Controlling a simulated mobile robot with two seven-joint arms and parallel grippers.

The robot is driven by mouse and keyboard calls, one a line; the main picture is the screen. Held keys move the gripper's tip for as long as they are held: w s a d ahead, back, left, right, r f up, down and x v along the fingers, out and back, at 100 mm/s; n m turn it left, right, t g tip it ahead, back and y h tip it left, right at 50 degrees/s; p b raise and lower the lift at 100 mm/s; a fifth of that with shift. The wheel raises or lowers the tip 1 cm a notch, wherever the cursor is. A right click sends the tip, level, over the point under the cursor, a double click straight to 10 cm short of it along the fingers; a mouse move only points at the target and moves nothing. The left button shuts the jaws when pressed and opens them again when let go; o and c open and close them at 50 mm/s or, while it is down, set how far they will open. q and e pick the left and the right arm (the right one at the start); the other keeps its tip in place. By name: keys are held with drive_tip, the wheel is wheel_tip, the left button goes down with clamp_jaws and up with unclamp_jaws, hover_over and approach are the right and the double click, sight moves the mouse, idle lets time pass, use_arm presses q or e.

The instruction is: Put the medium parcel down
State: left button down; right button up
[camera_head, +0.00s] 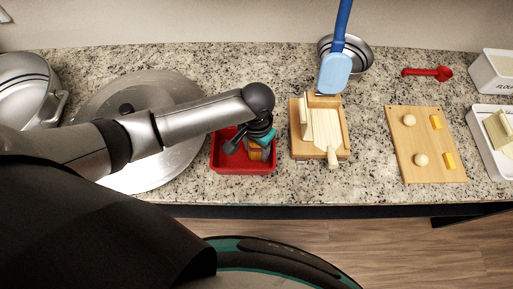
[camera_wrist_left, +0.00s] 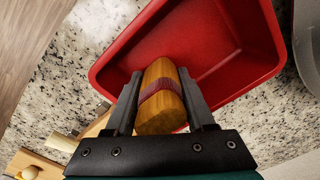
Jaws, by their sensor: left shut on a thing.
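The parcel (camera_wrist_left: 158,78), a tan block with a dark red band around its middle, sits between the two dark fingers of my left gripper (camera_wrist_left: 163,90) in the wrist view. The gripper is shut on it. In the head view the left gripper (camera_head: 259,140) is over the red tray (camera_head: 226,161), and part of the parcel (camera_head: 255,154) shows below it. The parcel is over or inside the tray; whether it touches the floor of the tray I cannot tell. My right gripper is not in view.
A wooden board (camera_head: 300,153) with pale pieces stands right of the tray. A blue spatula (camera_head: 335,72) is over a metal bowl (camera_head: 358,50) behind it. Another board (camera_head: 404,139) holds dough balls and yellow blocks. A large round metal lid (camera_head: 160,175) lies left, beside a pot (camera_head: 25,90).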

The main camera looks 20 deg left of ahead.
use_arm(q)
drive_tip(key=shift+f, duration=0.1)
drive_tip(key=c, duration=0.5)
unclamp_jaws()
wheel_tip(320, 180, up, 12)
drive_tip(key=p, duration=0.2)
drive_tip(key=shift+p, duration=0.3)
